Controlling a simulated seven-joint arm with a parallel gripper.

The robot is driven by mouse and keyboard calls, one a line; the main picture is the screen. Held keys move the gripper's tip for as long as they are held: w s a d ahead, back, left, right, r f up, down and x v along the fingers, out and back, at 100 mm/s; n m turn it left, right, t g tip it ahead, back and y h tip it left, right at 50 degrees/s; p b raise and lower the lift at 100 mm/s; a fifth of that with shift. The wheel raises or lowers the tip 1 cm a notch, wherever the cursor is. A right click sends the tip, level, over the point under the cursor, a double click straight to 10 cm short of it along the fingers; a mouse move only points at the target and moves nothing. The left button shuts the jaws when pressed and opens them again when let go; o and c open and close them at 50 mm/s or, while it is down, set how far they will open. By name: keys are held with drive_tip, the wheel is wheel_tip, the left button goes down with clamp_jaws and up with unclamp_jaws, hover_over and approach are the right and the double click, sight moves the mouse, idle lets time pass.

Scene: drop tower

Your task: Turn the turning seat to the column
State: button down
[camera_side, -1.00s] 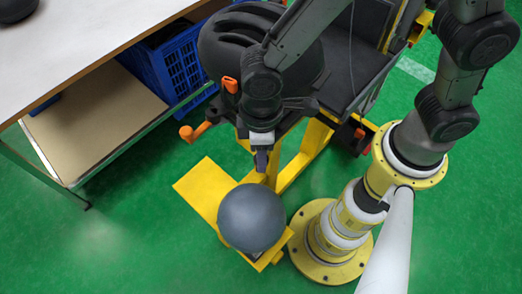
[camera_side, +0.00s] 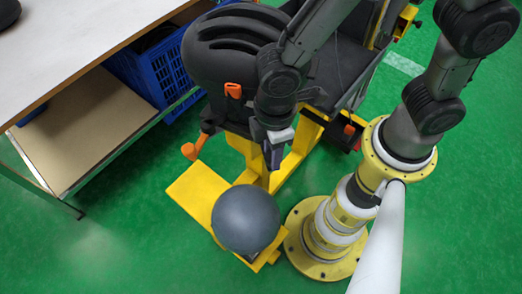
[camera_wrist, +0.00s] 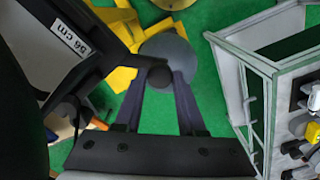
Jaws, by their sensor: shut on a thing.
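My gripper (camera_side: 273,158) points down at the seat's near side. In the wrist view, my gripper (camera_wrist: 160,78) is shut on a dark round-ended handle (camera_wrist: 158,76) that reaches out from the frame. Part of the grip is hidden. The column (camera_side: 378,38) seems to be the dark upright with yellow edges behind the seat.
A grey ball (camera_side: 246,220) rests on the yellow base (camera_side: 190,190) below my gripper. Orange levers (camera_side: 190,150) stick out at the seat's left. A white-topped table (camera_side: 75,45) with a blue crate (camera_side: 172,70) stands left. Green floor at the lower left is clear.

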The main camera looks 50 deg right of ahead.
drive_tip(key=d+n, duration=1.5)
drive_tip(key=d, duration=0.7)
drive_tip(key=shift+w+d+n, duration=0.3)
drive_tip(key=shift+w+d, duration=0.05)
drive_tip(key=shift+w, duration=0.1)
idle(0.4)
drive_tip(key=shift+w+d+r, duration=0.1)
drive_tip(key=c, duration=0.5)
unclamp_jaws()
